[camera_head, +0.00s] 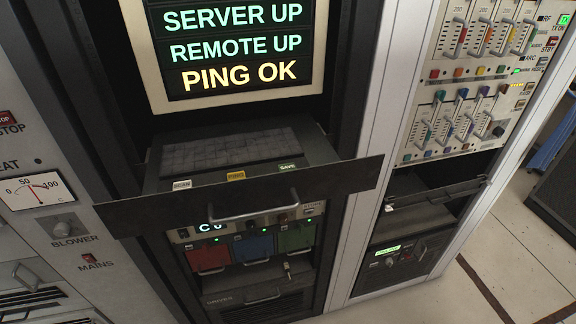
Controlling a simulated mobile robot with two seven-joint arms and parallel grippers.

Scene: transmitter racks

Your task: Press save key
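A yellow PING key (236,176) is in the middle of the row and a white SCAN key (182,184) is at the left. A dark keyboard (230,150) lies behind them. The monitor (240,50) above reads SERVER UP, REMOTE UP and PING OK. Neither of my grippers shows in the head view.
The drawer front with its handle (254,207) juts out from the rack. Red, blue and green modules (254,247) sit below it. A slider panel (475,70) is at the right and a BLOWER knob (65,225) at the left. Floor (515,250) shows clear at lower right.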

